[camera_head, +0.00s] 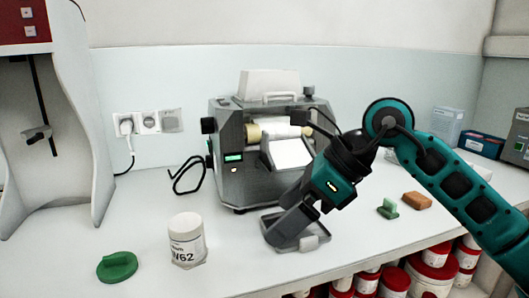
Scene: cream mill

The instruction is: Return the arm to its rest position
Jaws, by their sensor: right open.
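My right arm (440,170) comes in from the right, bent at a raised teal elbow, and reaches down toward the middle of the counter. My right gripper (288,230) is open, pointing down and left in front of the mill. I see nothing held in it. Its fingers overlap a grey tray (318,246) in the picture, and I cannot tell whether they touch it. The grey mill (236,180), with cream rollers and a small green display, stands behind the gripper, partly hidden by my wrist. My left gripper is not in view.
A white jar (187,240) marked W62 and a green lid (117,267) stand at left. A green block (388,209) and an orange-brown block (417,200) lie near my forearm. Boxes (448,125) stand at back right. Red-lidded tubs (432,270) sit below the counter edge.

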